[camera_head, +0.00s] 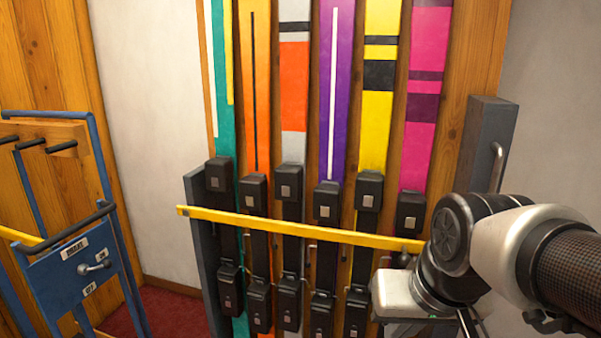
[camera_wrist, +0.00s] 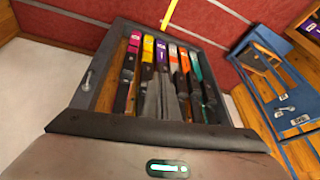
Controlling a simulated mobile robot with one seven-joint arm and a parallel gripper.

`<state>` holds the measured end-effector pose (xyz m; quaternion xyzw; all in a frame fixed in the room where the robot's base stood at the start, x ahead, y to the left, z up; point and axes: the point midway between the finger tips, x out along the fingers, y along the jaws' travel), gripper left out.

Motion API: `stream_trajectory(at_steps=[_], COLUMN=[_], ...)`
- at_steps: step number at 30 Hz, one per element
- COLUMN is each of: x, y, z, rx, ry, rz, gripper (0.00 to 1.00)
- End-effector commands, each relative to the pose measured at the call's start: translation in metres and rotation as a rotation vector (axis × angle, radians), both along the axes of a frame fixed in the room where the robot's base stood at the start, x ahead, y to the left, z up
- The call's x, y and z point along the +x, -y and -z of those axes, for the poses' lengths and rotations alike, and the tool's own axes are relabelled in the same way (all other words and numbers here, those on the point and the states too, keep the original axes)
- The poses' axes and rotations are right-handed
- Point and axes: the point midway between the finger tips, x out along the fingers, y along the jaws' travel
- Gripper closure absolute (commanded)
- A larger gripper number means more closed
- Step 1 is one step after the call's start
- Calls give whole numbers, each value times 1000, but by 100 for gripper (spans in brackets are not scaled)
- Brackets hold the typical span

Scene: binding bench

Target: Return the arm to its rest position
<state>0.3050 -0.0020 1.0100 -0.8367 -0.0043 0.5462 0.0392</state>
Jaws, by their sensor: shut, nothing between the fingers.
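My arm reaches in from the right in the head view, and its white gripper body (camera_head: 402,296) is low in front of the ski rack's right side. The fingertips cannot be made out there. In the wrist view my gripper (camera_wrist: 162,88) shows as grey fingers close together, shut and empty, with the skis behind them. The fingers hide part of the skis. I cannot tell how far they are from the rack.
A rack holds several upright coloured skis with black bindings, such as an orange ski (camera_head: 263,100). A yellow bar (camera_head: 300,230) crosses in front of them. A blue frame (camera_head: 85,265) with a lever stands left. White wall and red floor (camera_head: 170,312) lie between.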

Motion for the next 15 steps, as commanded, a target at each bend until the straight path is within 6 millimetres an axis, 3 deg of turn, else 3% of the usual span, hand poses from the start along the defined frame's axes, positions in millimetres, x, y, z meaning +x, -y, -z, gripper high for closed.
stream_trajectory(at_steps=[7,9,15], x=[-38,-36,-36], y=[-1,-2,-2], z=[-22,-48,-92], rx=[-78,-75,-73], ry=[87,78,77], rz=[-31,-34,-33], gripper=[100,100,100])
